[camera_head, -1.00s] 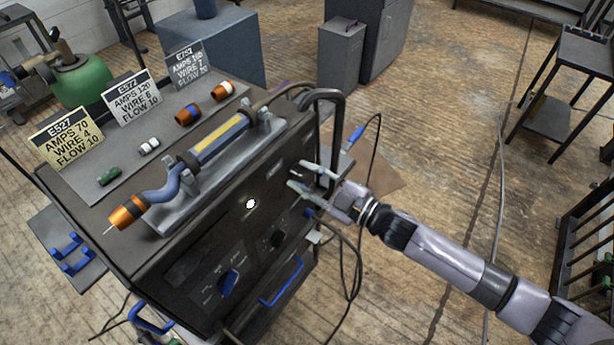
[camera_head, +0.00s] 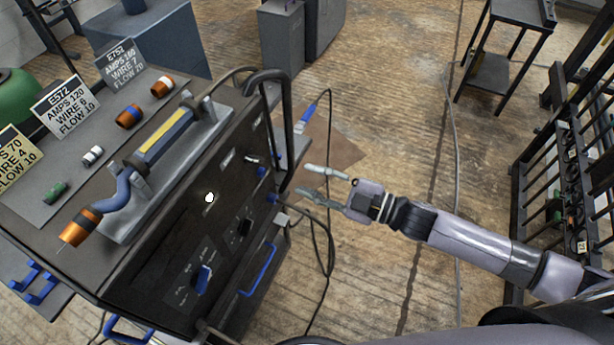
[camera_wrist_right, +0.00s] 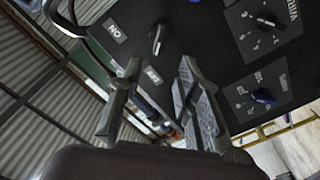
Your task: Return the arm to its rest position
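My right gripper (camera_head: 322,184) is open and empty in the head view. It is in the air just right of the dark welding machine (camera_head: 155,262), apart from its front panel. In the right wrist view my gripper's two fingers (camera_wrist_right: 155,100) stand apart with nothing between them. The machine's panel (camera_wrist_right: 210,45) fills the upper right there, with a switch (camera_wrist_right: 157,38) beside a label reading ON or NO. My left gripper is in neither view.
On the machine lie a welding torch (camera_head: 150,150) in its holder, several small nozzles and setting cards (camera_head: 66,104). A dark curved handle (camera_head: 285,120) and cables (camera_head: 328,240) are near my gripper. Dark racks (camera_head: 565,170) stand at right. Open wooden floor lies between.

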